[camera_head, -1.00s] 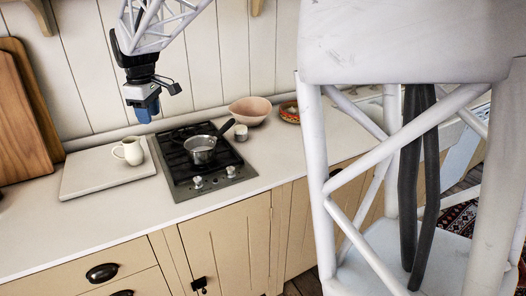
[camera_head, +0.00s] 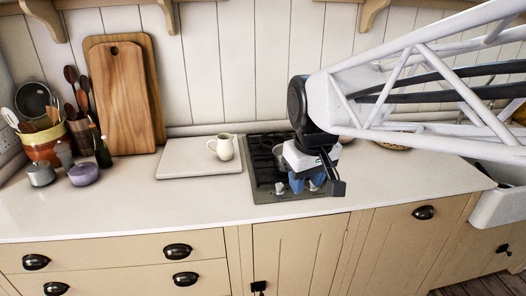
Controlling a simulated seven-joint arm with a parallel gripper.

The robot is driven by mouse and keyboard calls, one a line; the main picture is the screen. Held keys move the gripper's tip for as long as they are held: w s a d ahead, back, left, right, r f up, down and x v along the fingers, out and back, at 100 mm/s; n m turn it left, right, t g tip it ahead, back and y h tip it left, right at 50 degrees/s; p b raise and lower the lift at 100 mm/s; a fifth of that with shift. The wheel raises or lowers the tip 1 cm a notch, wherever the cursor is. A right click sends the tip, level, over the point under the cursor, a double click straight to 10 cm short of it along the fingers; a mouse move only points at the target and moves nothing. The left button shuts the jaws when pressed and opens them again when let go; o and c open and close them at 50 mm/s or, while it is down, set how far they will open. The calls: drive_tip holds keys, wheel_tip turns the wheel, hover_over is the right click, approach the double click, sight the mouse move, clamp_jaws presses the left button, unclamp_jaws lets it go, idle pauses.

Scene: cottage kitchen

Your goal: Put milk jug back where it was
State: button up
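The milk jug (camera_head: 223,147) is small and cream-white, with its handle to the left. It stands upright on the right part of a pale square board (camera_head: 180,162) on the counter, just left of the hob. My gripper (camera_head: 308,184) hangs in front of the hob, right of the jug and clear of it. Its blue fingers point down; no object shows in them. The gap between the fingers is too unclear to tell whether they are open or shut.
The black hob (camera_head: 262,168) is partly hidden by my gripper and arm. Tall wooden cutting boards (camera_head: 122,100) lean on the wall behind. A utensil crock (camera_head: 42,148) and a lilac pot (camera_head: 84,174) stand at left. The front counter (camera_head: 130,209) is clear.

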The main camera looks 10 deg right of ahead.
drive_tip(key=s+d+f+m, duration=0.1)
drive_tip(key=s+f, duration=0.2)
drive_tip(key=s, duration=0.3)
drive_tip(key=s+d+f+m, duration=0.1)
drive_tip(key=s+f+m, duration=0.1)
drive_tip(key=s, duration=0.4)
drive_tip(key=shift+f, duration=0.4)
drive_tip(key=shift+o, duration=0.3)
idle(0.7)
